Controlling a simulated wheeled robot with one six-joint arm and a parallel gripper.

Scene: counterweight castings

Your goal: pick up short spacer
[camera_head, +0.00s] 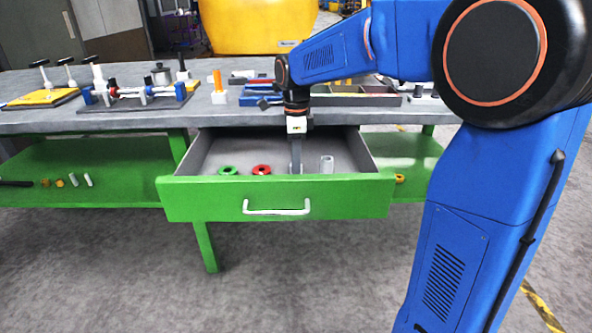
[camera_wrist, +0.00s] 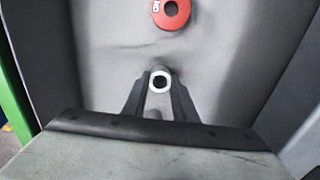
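A small pale ring-shaped piece with a dark hole, apparently the short spacer (camera_wrist: 153,89), stands end-up in the wrist view. My gripper (camera_wrist: 160,84) has a dark finger on each side of it, right at its edges. I cannot tell whether the fingers press on it or only stand around it. In the head view my gripper (camera_head: 296,170) points straight down into the open drawer and hides this piece. A taller pale cylinder (camera_head: 326,164) stands just to the right of my gripper, apart from it.
The green drawer (camera_head: 180,199) is open, with raised walls around its grey floor. A red ring (camera_head: 261,170) lies left of my gripper and also shows in the wrist view (camera_wrist: 184,14). A green ring (camera_head: 228,171) lies farther left. The workbench (camera_head: 130,120) stands behind.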

